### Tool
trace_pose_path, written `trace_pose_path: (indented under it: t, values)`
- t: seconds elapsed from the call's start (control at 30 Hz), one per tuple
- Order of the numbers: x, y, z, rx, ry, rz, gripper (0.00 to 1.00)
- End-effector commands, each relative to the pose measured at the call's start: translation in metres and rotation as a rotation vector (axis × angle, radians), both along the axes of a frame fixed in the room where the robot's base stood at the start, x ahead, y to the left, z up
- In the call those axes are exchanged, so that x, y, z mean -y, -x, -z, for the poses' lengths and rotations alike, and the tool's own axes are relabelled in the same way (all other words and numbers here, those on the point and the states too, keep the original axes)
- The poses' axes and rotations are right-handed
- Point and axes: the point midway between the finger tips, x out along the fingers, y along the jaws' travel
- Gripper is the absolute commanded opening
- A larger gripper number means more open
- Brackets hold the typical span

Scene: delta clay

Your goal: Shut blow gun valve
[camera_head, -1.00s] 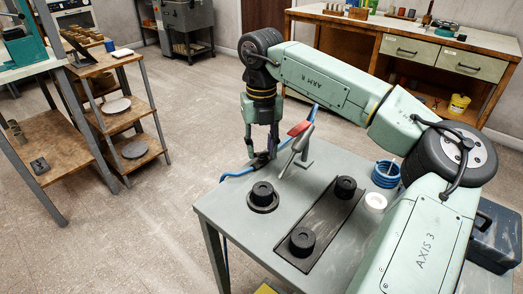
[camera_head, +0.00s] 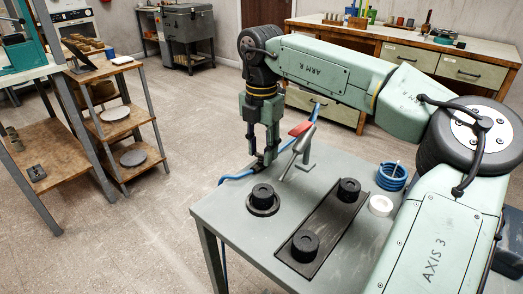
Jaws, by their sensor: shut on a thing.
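The blow gun (camera_head: 298,152), grey with a red lever, stands tilted near the far left edge of the grey table. A blue hose (camera_head: 236,177) runs to it over the table's left edge. My gripper (camera_head: 262,161) points down just left of the gun, at the hose end. Its fingers are shut on a small dark part there, the blow gun valve (camera_head: 257,166), which is mostly hidden. The valve handle's angle is too small to make out.
A black puck on a round base (camera_head: 263,203) stands close in front of my gripper. A dark tray (camera_head: 325,230) with two black pucks lies to its right. A blue coil (camera_head: 391,177) and white ring (camera_head: 381,205) are farther right. The floor left of the table is clear.

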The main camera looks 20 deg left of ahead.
Motion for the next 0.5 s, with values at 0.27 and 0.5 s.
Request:
trace_pose_path:
  t: [0.27,0.5]
  values:
    - [0.0001,0.0,0.0005,0.0,0.001,0.086,0.05]
    - [0.0001,0.0001,0.0003,0.0,0.0,0.104,0.05]
